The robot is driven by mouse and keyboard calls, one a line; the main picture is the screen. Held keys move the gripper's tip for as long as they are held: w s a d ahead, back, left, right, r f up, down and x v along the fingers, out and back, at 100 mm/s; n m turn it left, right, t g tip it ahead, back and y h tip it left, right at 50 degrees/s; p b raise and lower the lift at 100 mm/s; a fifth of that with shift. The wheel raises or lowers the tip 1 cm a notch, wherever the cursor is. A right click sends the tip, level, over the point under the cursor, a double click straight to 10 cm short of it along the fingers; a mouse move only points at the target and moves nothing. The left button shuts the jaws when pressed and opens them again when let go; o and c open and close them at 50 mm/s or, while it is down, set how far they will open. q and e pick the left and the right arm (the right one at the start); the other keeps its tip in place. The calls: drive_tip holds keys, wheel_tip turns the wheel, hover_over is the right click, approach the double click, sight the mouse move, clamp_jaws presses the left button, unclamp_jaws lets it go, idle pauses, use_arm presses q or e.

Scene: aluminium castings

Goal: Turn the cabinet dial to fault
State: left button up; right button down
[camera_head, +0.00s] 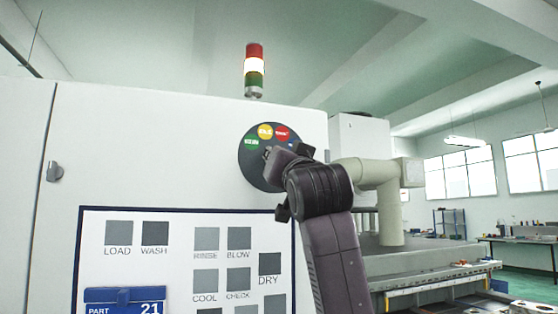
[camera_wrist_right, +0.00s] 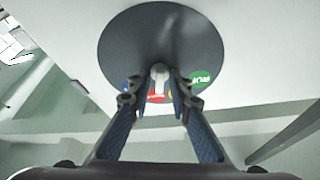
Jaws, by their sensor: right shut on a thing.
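The cabinet dial (camera_head: 258,172) is a dark round disc on the white cabinet front. Green (camera_head: 251,143), yellow (camera_head: 265,131) and red (camera_head: 282,132) labels sit along its upper edge, with a small blue one at the right. My right gripper (camera_head: 273,156) is at the disc and covers the middle in the head view. In the right wrist view, the fingers of my right gripper (camera_wrist_right: 160,86) are shut on a pale knob (camera_wrist_right: 160,71) at the disc's centre. The fingers partly hide the labels, and I cannot tell where the knob points. My left gripper is not in view.
A white panel (camera_head: 180,226) with grey labelled squares and a blue part-number holder (camera_head: 124,296) is below the dial. A signal tower (camera_head: 254,70) stands on top of the cabinet. A beige robot arm (camera_head: 385,185) stands right of my right arm.

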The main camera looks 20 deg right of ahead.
drive_tip(key=shift+s+r+m+h, duration=0.15)
drive_tip(key=shift+r+m+h, duration=0.25)
drive_tip(key=shift+m, duration=0.4)
drive_tip(key=c, duration=2.2)
unclamp_jaws()
drive_tip(key=shift+o, duration=0.6)
drive_tip(key=shift+f, duration=0.1)
drive_tip(key=shift+w+f, duration=0.15)
drive_tip(key=shift+w, duration=0.05)
drive_tip(key=shift+f, duration=0.1)
drive_tip(key=v, duration=1.2)
drive_tip(key=shift+r, duration=0.2)
